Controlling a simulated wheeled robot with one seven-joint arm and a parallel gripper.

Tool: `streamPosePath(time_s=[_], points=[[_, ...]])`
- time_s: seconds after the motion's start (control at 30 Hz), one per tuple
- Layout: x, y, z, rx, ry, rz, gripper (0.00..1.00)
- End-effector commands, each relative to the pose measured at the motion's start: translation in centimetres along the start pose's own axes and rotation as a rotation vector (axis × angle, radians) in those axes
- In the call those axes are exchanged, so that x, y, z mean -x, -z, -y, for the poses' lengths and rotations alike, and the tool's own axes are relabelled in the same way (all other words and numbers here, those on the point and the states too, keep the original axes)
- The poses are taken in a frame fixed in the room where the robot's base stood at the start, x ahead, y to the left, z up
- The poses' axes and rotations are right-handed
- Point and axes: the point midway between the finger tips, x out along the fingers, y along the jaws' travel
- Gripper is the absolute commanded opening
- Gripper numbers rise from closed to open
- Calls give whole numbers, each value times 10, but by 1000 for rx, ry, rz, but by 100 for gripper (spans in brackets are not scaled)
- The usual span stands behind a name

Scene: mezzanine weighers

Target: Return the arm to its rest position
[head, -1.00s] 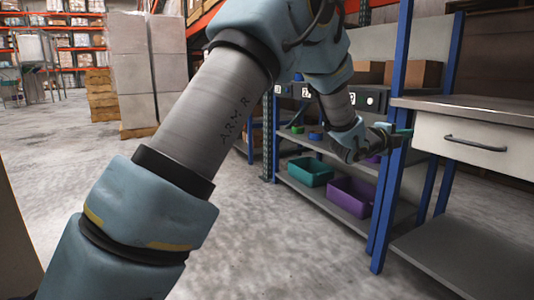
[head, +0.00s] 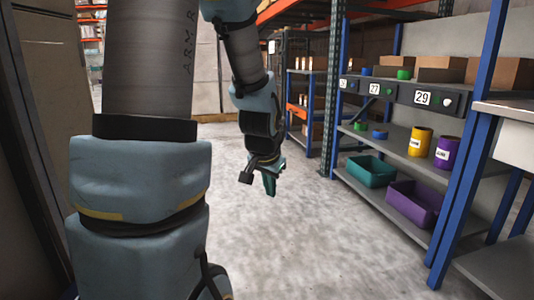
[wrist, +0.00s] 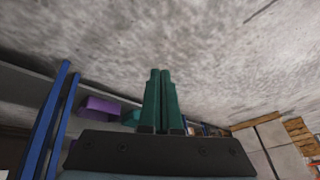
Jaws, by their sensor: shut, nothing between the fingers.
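My gripper (head: 268,183) hangs at the end of my arm in the middle of the head view, over open floor and left of the shelving. Its green fingers point down and are closed together with nothing between them. In the wrist view the fingers (wrist: 161,92) stand side by side, touching, against bare concrete floor. My arm fills the left of the head view and bends down from the top.
A blue-post shelf (head: 414,160) on the right holds a yellow can (head: 419,142), a purple can (head: 447,153), a teal bin (head: 370,173) and a purple bin (head: 411,203). The floor (head: 300,240) between is clear.

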Motion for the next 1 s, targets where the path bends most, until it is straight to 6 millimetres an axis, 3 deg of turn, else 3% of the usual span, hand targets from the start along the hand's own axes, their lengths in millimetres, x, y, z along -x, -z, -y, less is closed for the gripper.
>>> streamPosePath(time_s=[0.03,0.1,0.27,0.3,0.57,1.0], points=[[9,-26,7,97,-2,58,0],[18,-60,10,225,-8,138,0],[43,-129,5,500,-19,305,0],[57,-124,6,507,-20,311,0],[113,-95,16,494,-20,306,0],[239,-39,37,490,-20,304,0]])
